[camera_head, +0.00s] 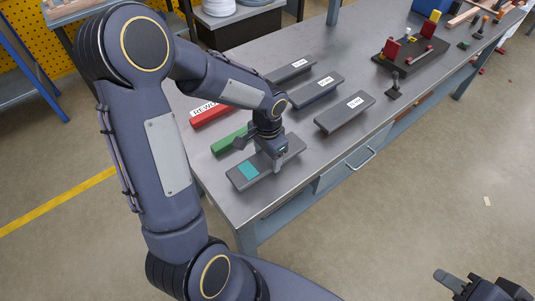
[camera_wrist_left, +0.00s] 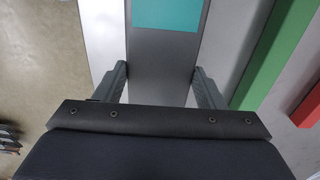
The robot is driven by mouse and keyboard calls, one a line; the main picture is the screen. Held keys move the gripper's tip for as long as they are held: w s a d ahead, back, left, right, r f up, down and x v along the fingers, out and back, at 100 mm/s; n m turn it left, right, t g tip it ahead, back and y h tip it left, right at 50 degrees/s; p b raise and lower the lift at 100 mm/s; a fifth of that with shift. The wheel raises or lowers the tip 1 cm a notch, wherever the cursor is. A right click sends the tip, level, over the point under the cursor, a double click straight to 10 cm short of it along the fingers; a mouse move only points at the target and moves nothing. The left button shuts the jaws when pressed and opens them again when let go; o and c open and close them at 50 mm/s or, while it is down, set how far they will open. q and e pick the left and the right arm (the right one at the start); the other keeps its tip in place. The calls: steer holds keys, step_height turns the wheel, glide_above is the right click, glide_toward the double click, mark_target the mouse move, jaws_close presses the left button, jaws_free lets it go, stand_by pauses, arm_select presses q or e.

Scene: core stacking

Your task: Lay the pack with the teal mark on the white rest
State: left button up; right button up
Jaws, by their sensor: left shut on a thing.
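The long grey pack with the teal mark (camera_head: 249,169) is near the table's front edge, below the green bar. My left gripper (camera_head: 273,149) comes down on it and is shut across its width. In the left wrist view the pack (camera_wrist_left: 160,60) runs between the two fingers, with the teal mark (camera_wrist_left: 167,14) beyond them. I cannot tell whether it touches the table or hangs just above. My right gripper (camera_head: 462,284) is at the bottom right, away from the table; its jaw opening is unclear. I cannot pick out a white rest with certainty.
A red labelled bar (camera_head: 210,114) and a green bar (camera_head: 230,141) lie left of my gripper. Grey bars with white labels (camera_head: 345,112) lie further right. A dark fixture with coloured blocks (camera_head: 411,56) stands beyond. Table between the near grey bar and the fixture is mostly bare.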

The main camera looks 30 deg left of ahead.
mark_target(267, 158)
arm_select(q)
steer(key=shift+f, duration=0.2)
steer(key=o, duration=1.5)
steer(key=shift+r, duration=0.1)
step_height(267, 158, up, 12)
steer(key=s+d+r+n+t+h, duration=0.1)
steer(key=s+n+t, duration=0.1)
steer(key=s, duration=0.3)
steer(key=s+d+r+n+t+h, duration=0.1)
steer(key=s+n, duration=0.1)
steer(key=s, duration=0.4)
steer(key=s+d+r+n+t+h, duration=0.1)
steer(key=s+d+n+t, duration=0.1)
steer(key=s, duration=0.4)
steer(key=shift+d+t+h+p, duration=0.1)
steer(key=shift+t+h+p, duration=0.2)
steer(key=shift+h+p, duration=0.1)
